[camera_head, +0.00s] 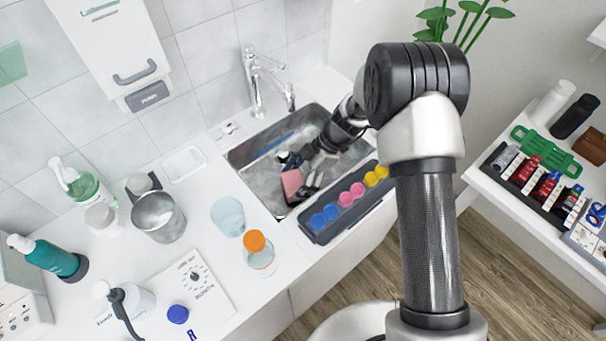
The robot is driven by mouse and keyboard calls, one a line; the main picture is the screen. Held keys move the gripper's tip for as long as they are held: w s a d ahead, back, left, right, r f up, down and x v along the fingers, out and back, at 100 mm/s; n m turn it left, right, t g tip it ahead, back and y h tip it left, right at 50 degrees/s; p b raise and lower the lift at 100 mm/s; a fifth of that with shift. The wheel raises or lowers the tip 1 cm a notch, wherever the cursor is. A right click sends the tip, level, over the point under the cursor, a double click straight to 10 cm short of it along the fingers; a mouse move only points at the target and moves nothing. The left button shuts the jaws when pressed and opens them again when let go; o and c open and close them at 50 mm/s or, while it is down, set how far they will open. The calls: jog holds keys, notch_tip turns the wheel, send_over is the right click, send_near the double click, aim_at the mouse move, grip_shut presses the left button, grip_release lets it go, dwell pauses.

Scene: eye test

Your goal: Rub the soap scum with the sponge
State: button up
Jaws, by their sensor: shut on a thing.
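My gripper (304,182) reaches down into the metal sink (244,154) from the right. It is shut on a pink block (291,184), which looks like the sponge, near the sink's front edge. The fingers and arm hide part of the sponge and the sink floor. I cannot tell from this view whether the sponge touches the floor. The basin floor looks mottled grey, and I cannot make out the soap scum apart from it.
A chrome faucet (257,88) stands behind the sink. A blue stick-like thing (271,145) lies in the basin. A dark tray (309,228) with coloured cups runs along the front edge. A metal beaker (159,218) and an orange-capped jar (260,258) stand to the left.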

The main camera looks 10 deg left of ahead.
aim_at(287, 188)
jog(key=shift+s+a+f, duration=0.15)
jog(key=shift+s+a, duration=1)
jog(key=shift+s, duration=0.2)
jog(key=shift+r+p, duration=0.45)
jog(key=shift+r, duration=2.55)
jog(key=shift+r, duration=1.5)
